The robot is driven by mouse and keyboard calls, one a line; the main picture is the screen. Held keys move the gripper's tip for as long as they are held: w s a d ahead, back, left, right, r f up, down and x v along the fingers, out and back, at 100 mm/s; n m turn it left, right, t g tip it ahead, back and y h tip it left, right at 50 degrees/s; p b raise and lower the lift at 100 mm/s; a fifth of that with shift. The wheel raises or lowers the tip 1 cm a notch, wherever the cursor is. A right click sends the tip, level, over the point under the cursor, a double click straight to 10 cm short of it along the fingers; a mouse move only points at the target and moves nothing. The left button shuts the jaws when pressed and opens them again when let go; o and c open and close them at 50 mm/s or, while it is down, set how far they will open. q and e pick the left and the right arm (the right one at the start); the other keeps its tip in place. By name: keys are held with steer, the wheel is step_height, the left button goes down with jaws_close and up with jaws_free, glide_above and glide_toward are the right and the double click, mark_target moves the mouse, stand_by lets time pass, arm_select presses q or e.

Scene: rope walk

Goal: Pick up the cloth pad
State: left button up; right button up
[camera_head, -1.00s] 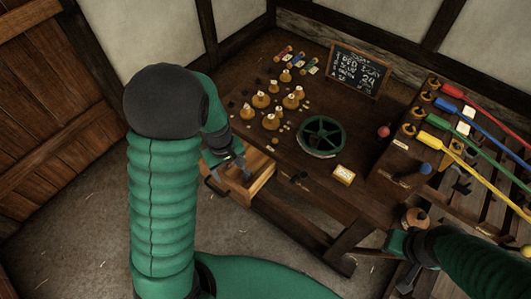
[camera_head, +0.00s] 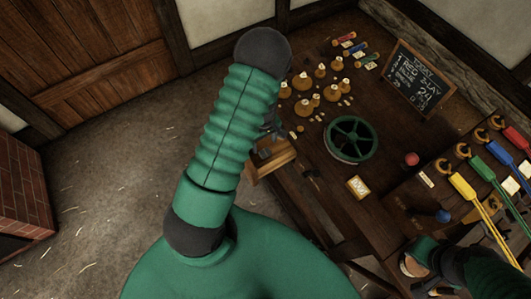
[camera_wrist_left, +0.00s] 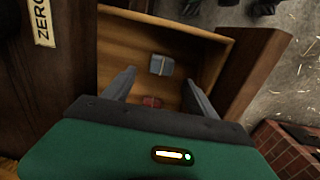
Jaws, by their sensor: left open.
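A small grey-blue folded pad with a pale band (camera_wrist_left: 162,65), apparently the cloth pad, lies on the floor of an open wooden drawer (camera_wrist_left: 222,62). The drawer also shows in the head view (camera_head: 274,158), partly hidden by my left arm. My left gripper (camera_wrist_left: 160,84) is open over the drawer, with its fingers spread and the pad beyond their tips, roughly between them. A small dark red item (camera_wrist_left: 151,101) lies nearer, between the fingers. My right gripper (camera_head: 418,268) is low at the right; its jaws are not clear.
The bench (camera_head: 308,200) above the drawer carries a green wheel (camera_head: 350,139), several wooden pegs, a chalkboard (camera_head: 421,78) and a yellow-edged box (camera_head: 358,187). Coloured strands run at the right. A brick structure (camera_head: 25,190) stands far left. Floor at the left is open.

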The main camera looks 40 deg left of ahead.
mark_target(265, 151)
arm_select(q)
steer(key=shift+d+f, duration=0.2)
steer(key=shift+f, duration=0.25)
steer(key=f, duration=0.4)
steer(key=shift+s+d, duration=0.25)
steer(key=shift+w+a+f, duration=0.1)
steer(key=shift+a+f, duration=0.2)
steer(key=shift+f, duration=0.1)
steer(key=shift+d+r, duration=0.15)
steer(key=shift+d, duration=0.1)
steer(key=c, duration=0.9)
steer(key=shift+a, duration=0.1)
steer(key=c, duration=0.5)
